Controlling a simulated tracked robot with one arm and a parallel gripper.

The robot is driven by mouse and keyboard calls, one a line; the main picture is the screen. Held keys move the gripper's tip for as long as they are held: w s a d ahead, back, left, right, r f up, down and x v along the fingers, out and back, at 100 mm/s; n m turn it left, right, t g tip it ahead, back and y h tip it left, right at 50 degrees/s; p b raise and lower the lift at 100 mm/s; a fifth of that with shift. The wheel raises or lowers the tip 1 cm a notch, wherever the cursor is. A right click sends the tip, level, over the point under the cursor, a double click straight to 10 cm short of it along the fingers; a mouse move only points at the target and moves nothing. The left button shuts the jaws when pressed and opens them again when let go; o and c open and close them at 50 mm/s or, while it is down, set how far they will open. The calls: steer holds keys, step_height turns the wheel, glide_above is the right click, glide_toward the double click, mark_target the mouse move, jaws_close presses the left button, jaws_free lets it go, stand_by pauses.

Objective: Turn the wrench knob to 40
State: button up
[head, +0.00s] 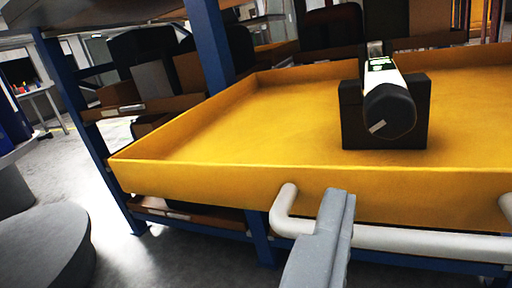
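The wrench (383,66) lies in a black cradle (413,135) inside the yellow drawer (240,176), in the right half of the view. Its barrel is white, with a small greenish display on top. The black round knob (390,112) faces me and has a pale mark at its lower left. The value on the display is too small to read. My gripper (338,205) is the grey piece at the bottom centre. It overlaps the drawer's white handle bar (425,243) in the picture, well below the knob. I cannot tell whether it touches the bar or is shut.
The drawer's front wall stands between my gripper and the wrench. The drawer floor left of the cradle is clear. A blue rack post (207,45) rises behind the drawer's left side. Brown boxes (187,72) sit on the shelf behind. A grey round surface (45,235) is at lower left.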

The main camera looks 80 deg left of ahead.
mark_target(391, 121)
steer(key=x, duration=0.4)
steer(key=b+x, duration=0.1)
steer(key=x, duration=0.4)
steer(key=s+b+x, duration=0.1)
steer(key=x, duration=0.3)
steer(key=shift+w+a+f, duration=0.1)
steer(key=shift+a, duration=0.5)
steer(key=c, duration=1)
